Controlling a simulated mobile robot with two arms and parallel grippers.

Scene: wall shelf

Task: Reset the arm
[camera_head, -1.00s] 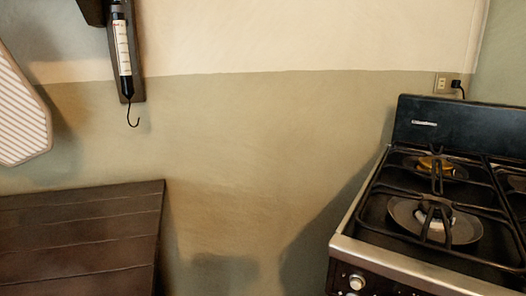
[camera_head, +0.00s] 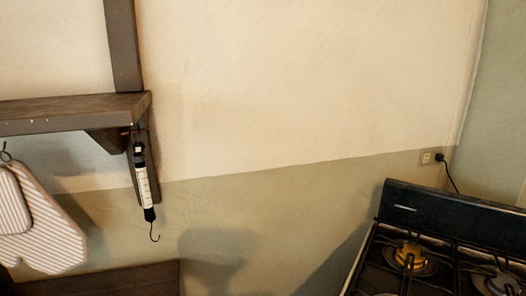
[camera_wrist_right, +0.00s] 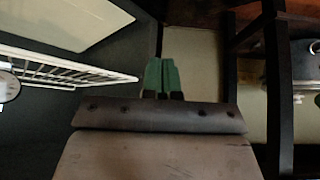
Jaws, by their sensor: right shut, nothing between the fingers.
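My right gripper (camera_wrist_right: 160,76) shows in the right wrist view as two green fingers side by side. It is shut, with nothing held between the fingers. Neither gripper nor arm appears in the head view, so my left gripper is out of sight.
In the head view, a dark wooden wall shelf (camera_head: 70,112) is at left, with a hanging scale (camera_head: 146,182) and a striped oven mitt (camera_head: 45,235) below it. A black stove (camera_head: 440,232) stands at lower right. A white wire rack (camera_wrist_right: 65,66) is left of the right gripper.

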